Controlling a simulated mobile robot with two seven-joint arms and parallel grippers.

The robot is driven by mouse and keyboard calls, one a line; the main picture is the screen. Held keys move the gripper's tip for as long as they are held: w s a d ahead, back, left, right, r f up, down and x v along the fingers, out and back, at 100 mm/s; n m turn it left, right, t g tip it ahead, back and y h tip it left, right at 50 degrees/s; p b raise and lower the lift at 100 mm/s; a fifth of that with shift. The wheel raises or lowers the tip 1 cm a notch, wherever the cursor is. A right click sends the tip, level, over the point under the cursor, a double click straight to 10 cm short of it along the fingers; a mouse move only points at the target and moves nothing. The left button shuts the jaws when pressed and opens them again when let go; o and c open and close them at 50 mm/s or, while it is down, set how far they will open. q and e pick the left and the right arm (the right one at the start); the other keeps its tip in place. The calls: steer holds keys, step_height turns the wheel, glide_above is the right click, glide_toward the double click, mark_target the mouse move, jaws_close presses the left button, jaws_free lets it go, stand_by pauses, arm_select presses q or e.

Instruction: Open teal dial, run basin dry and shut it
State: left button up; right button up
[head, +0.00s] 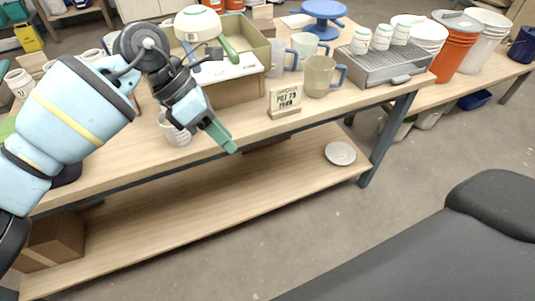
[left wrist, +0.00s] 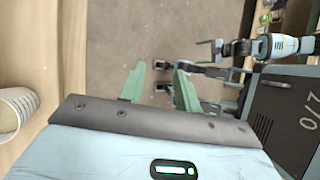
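My left gripper (head: 228,143) hangs in front of the front edge of the wooden table (head: 345,103), its green fingers pointing down and right. In the left wrist view its two fingers (left wrist: 159,85) stand apart with nothing between them, over the floor. A white ribbed cup (head: 174,129) stands close by on its left; a similar cup shows in the left wrist view (left wrist: 20,112). I cannot make out a teal dial. I cannot tell which container is the basin; an olive-tan box (head: 255,47) stands behind the gripper.
A small sign (head: 286,100), a clear mug (head: 319,77) and a grey drip tray (head: 408,65) with white cups stand on the table. An orange bucket (head: 456,50) stands farther right. A plate (head: 340,153) lies on the lower shelf.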

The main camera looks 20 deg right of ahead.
arm_select(q)
steer(key=s+d+n+g+h+p, duration=0.1)
steer(key=s+d+n+g+h, duration=0.1)
steer(key=s+d+h, duration=0.3)
steer(key=shift+s+d+f+g+h, duration=0.25)
steer(key=shift+s+g+h, duration=0.25)
steer(key=shift+s+h, duration=0.25)
arm_select(e)
steer(key=shift+w+a+r, duration=0.1)
steer(key=shift+w+r, duration=0.2)
steer(key=shift+r, duration=0.45)
steer(key=shift+c, duration=0.2)
